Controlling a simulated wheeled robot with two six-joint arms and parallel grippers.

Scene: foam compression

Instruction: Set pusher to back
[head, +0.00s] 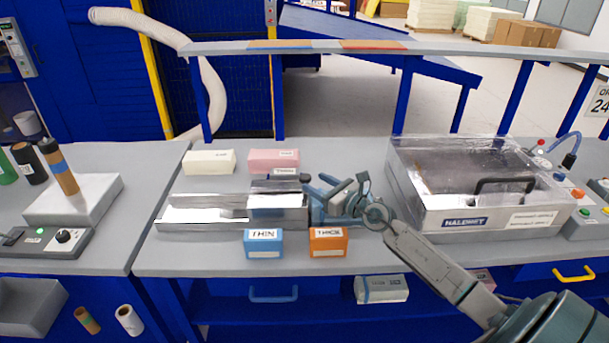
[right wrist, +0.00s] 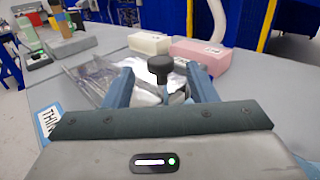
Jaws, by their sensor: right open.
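A low metal compression fixture (head: 185,215) lies on the grey bench, with a long bright channel at its left. The pusher (head: 278,186), a dark part with a black knob at its right end, sits on the raised right part of the fixture. My right gripper (head: 322,190) is at the fixture's right end, level with the knob. In the right wrist view, the black knob (right wrist: 160,68) stands between the two open blue fingers (right wrist: 160,85), with gaps on both sides. Part of the pusher is hidden behind my gripper. My left gripper is out of view.
A blue THIN box (head: 263,249) and an orange THICK box (head: 328,249) stand in front of the fixture. A cream block (head: 208,169) and a pink block (head: 272,158) lie behind it. A lidded metal HALDNEST box (head: 480,221) stands to the right.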

